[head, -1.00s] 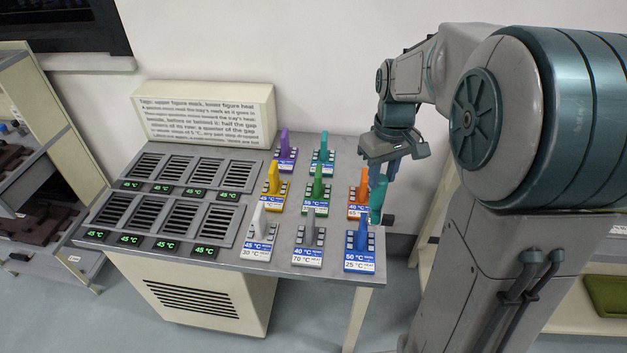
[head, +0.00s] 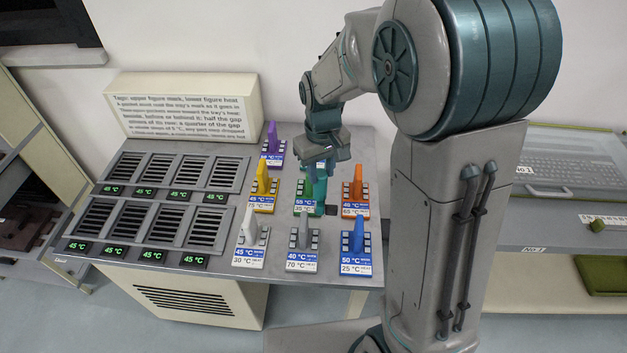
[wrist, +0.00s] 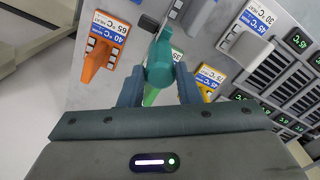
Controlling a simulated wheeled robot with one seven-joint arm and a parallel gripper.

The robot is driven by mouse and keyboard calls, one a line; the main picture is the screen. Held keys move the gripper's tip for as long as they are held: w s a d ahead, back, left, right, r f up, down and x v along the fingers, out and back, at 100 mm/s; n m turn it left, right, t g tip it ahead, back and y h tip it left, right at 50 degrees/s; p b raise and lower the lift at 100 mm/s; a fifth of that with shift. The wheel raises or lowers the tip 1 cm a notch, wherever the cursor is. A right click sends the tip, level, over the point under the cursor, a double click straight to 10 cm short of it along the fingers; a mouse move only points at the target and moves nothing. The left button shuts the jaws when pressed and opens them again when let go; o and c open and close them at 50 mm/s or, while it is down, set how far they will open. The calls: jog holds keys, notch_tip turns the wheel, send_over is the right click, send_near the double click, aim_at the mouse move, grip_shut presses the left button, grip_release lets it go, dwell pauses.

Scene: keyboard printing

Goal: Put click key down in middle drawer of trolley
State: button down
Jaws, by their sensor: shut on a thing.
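My gripper (head: 322,165) is shut on a teal piece (wrist: 160,66), whose rounded end shows between the fingers in the wrist view. In the head view the teal piece (head: 320,188) hangs below the gripper, over the tagged rows on the grey bench. It overlaps a green-handled piece (wrist: 151,96) behind it; contact cannot be told. I cannot tell whether the teal piece is the click key. A unit at the right (head: 560,235) has a No:1 label and a keyboard in its upper level; I cannot tell whether it is the trolley.
The bench (head: 345,140) holds orange (head: 356,188), blue (head: 357,240), grey (head: 304,235), white (head: 249,230), yellow (head: 262,182) and purple (head: 271,142) pieces with temperature tags. Vented trays (head: 150,220) lie left. A sign (head: 185,105) stands behind. Dark shelves (head: 25,225) stand far left.

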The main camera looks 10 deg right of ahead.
aim_at(320, 193)
jog(key=shift+a+f, duration=0.5)
jog(key=shift+a, duration=0.3)
jog(key=shift+f+p, duration=0.45)
jog(key=shift+f, duration=1.65)
jog(key=c, duration=1.1)
grip_release()
jog(key=shift+o, duration=0.2)
